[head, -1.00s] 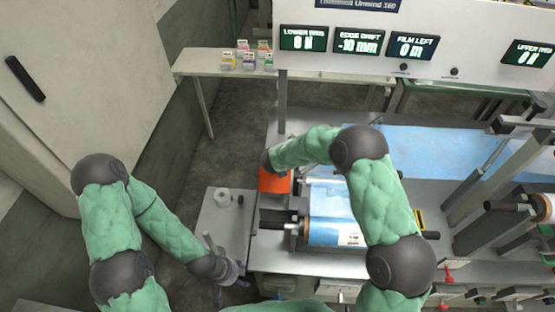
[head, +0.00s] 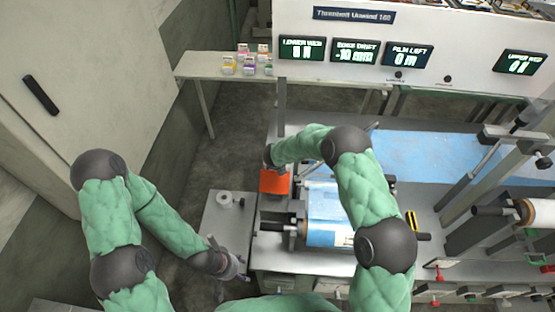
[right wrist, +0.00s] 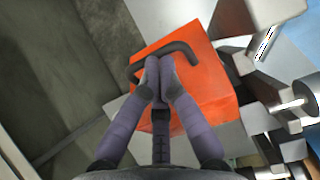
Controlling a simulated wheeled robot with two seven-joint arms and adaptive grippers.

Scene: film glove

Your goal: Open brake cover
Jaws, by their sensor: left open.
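The brake cover is an orange box (head: 274,183) at the left end of the unwind machine, beside the film roll. The right wrist view shows its orange face (right wrist: 207,88) with a dark bent handle (right wrist: 186,48). My right gripper (right wrist: 159,62) has its fingers together at the handle, seemingly shut on it; the fingertips hide part of the bar. In the head view my right forearm hides this gripper. My left gripper (head: 236,270) is open and empty, low beside the small grey stand.
A blue and white film roll (head: 326,213) lies right of the cover. A bench (head: 196,67) with small boxes stands behind. A display panel (head: 440,30) spans the back. Bare floor lies left of the machine.

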